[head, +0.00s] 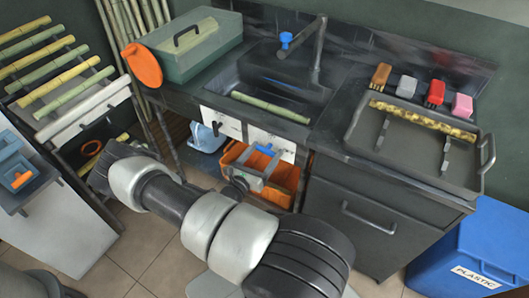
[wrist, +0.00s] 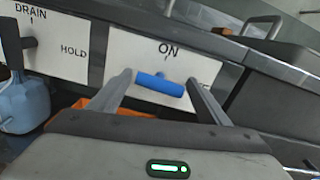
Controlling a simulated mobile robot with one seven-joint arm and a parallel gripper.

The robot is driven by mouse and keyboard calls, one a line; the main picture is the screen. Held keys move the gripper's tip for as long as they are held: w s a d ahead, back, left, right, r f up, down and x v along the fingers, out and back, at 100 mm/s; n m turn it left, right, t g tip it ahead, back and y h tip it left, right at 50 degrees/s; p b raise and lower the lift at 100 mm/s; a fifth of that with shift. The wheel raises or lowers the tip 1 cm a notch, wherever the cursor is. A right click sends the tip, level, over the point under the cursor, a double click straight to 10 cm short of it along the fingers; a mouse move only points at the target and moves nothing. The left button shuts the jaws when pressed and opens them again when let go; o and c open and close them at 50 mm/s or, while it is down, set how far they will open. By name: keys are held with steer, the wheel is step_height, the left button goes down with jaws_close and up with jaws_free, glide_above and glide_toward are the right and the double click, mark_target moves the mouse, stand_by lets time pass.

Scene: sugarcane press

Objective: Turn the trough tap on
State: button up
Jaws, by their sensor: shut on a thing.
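The blue T-shaped tap handle (wrist: 160,84) sits in front of a white plate (wrist: 120,70) marked ON, below the trough. It lies nearly level, tilted slightly down to the right. My gripper (wrist: 160,80) is shut on it, one finger at each end. In the head view, my gripper (head: 262,165) reaches under the sink front to the blue handle (head: 264,150). The trough (head: 270,85) holds a green cane stick (head: 270,107). A faucet (head: 318,50) with a blue knob (head: 285,40) stands behind it. Any lettering hidden behind the handle cannot be read.
A DRAIN/HOLD plate (wrist: 60,40) with a dark lever (wrist: 28,42) is left of the tap. A blue jug (wrist: 22,95) stands below it. An orange crate (head: 285,182) is under the handle. A cabinet (head: 360,215) and a blue plastic bin (head: 480,250) are to the right.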

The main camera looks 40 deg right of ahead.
steer(key=m, duration=0.2)
steer(key=m+p, duration=0.2)
steer(key=m, duration=0.1)
steer(key=shift+s+m, duration=0.3)
steer(key=shift+s, duration=0.05)
steer(key=m, duration=0.1)
steer(key=m+p, duration=0.1)
steer(key=m, duration=0.3)
steer(key=shift+s+d+f+p, duration=0.1)
steer(key=shift+f+p, duration=0.25)
steer(key=shift+p, duration=0.05)
steer(key=o, duration=0.7)
steer(key=shift+o, duration=0.4)
steer(key=shift+w+r, duration=0.15)
steer(key=shift+w, duration=0.1)
steer(key=shift+a, duration=0.2)
